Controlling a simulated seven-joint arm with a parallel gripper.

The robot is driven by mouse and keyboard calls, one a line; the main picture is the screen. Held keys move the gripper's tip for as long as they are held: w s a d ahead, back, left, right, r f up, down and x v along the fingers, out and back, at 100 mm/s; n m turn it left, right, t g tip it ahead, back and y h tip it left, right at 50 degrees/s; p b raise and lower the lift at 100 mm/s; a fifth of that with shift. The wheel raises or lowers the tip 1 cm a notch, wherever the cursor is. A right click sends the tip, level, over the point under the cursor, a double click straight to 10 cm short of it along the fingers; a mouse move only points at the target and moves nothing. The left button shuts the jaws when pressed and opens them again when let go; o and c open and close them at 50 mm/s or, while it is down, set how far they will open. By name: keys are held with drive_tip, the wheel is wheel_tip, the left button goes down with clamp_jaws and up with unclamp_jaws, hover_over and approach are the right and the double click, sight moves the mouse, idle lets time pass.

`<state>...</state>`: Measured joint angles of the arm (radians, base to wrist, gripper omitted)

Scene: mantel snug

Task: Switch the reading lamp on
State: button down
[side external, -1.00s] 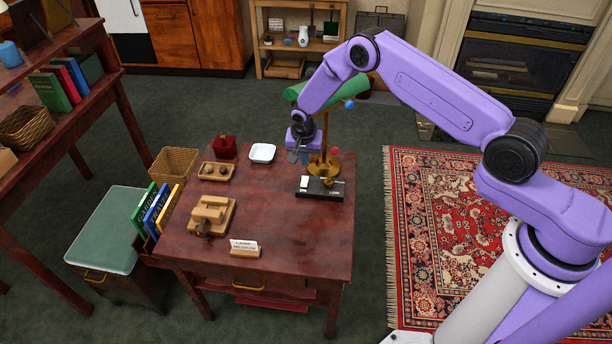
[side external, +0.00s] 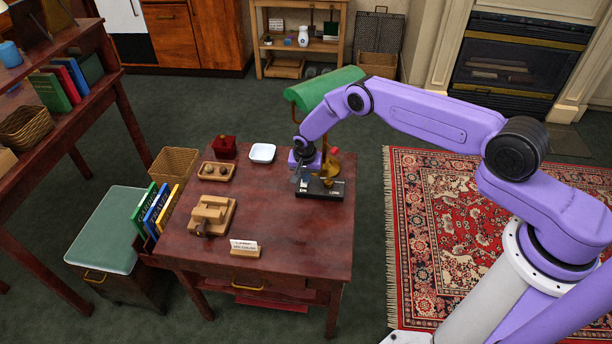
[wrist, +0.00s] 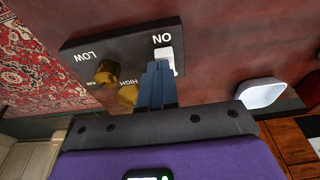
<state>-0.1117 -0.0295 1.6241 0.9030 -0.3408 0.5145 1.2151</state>
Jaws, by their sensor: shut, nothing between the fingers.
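The reading lamp has a green shade (side external: 338,84) and a brass stand, partly hidden behind my arm in the side view. A black control panel (side external: 332,192) lies at its foot on the desk. In the wrist view the panel (wrist: 80,50) carries a white switch (wrist: 165,52) beside the word ON, and a brass knob (wrist: 106,72) near the words LOW and HIGH. My gripper (side external: 303,180) is shut and empty, low over the panel's left end. In the wrist view its fingertips (wrist: 158,66) overlap the edge of the white switch; I cannot tell if they touch it.
A white dish (side external: 262,153), a red box (side external: 224,147), a wooden tray (side external: 216,171), a wooden block piece (side external: 212,215) and a card stand (side external: 245,248) are on the desk (side external: 300,245). The desk's front right is clear.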

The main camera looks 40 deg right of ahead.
idle(0.3)
drive_tip(key=shift+s+a+f, duration=0.35)
drive_tip(key=shift+f, duration=0.3)
drive_tip(key=shift+w+d+r, duration=0.1)
drive_tip(key=shift+w+d, duration=0.15)
drive_tip(key=shift+w+d+r, duration=0.2)
drive_tip(key=shift+w+d, duration=0.2)
drive_tip(key=shift+r, duration=0.1)
drive_tip(key=s+a+r, duration=0.4)
drive_tip(key=r, duration=0.4)
idle(0.3)
drive_tip(key=shift+r, duration=0.1)
